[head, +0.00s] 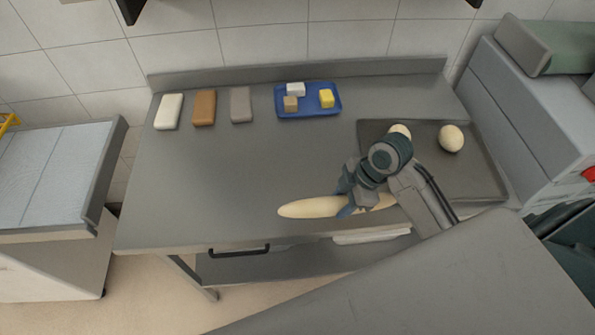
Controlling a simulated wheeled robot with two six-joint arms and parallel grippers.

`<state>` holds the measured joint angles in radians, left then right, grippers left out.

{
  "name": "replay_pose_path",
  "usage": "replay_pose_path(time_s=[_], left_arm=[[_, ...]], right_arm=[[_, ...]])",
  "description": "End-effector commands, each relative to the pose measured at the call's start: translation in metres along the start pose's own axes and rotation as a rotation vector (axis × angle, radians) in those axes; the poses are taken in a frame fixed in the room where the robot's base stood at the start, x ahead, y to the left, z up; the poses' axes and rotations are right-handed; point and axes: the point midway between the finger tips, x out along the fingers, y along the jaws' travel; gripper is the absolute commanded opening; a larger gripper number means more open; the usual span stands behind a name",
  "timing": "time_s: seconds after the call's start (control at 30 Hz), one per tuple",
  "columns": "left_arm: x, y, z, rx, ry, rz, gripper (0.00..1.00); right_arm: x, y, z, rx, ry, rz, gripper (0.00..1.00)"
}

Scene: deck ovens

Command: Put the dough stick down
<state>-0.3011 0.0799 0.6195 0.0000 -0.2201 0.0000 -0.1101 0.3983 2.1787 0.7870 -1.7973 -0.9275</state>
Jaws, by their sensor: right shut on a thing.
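A long pale dough stick (310,208) lies crosswise near the front edge of the steel table (220,210), in the head view. My right gripper (350,204) is shut on the dough stick around its middle. The fingers and wrist hide part of the stick, and its right end shows beyond them. I cannot tell whether the stick touches the table or is held just above it. My left gripper is not in view.
A dark tray (475,188) at the right holds a dough ball (451,138) and another (400,131) partly behind my arm. A blue tray (290,113) with small blocks and white (169,112), brown (204,108) and grey (241,104) blocks stand at the back. The table's left middle is clear.

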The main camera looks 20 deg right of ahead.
Motion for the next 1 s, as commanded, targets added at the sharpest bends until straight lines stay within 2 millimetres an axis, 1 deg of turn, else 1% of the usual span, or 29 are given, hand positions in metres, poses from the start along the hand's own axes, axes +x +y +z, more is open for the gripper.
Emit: replay_pose_path(time_s=[0.03,0.27,0.43,0.53,0.73,0.8,0.9,1.0], left_arm=[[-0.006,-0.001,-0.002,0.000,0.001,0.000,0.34],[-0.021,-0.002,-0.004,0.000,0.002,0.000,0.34],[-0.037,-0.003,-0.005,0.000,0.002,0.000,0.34],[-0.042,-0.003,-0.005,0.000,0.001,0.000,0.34],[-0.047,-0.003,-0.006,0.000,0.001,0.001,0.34],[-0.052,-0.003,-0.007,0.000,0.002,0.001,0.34],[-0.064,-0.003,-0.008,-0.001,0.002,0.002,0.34],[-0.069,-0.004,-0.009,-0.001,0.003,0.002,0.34]], right_arm=[[0.001,0.006,-0.009,0.004,0.007,0.002,0.16],[0.017,0.030,-0.041,0.003,0.007,0.000,0.16],[0.031,0.053,-0.069,0.002,0.006,-0.001,0.16],[0.040,0.063,-0.081,0.000,0.003,-0.002,0.16],[0.049,0.073,-0.091,0.001,0.000,0.001,0.16],[0.051,0.078,-0.099,0.000,0.002,-0.001,0.16],[0.067,0.075,-0.088,0.002,-0.003,-0.005,0.16],[0.079,0.076,-0.084,0.002,-0.002,-0.002,0.16]])
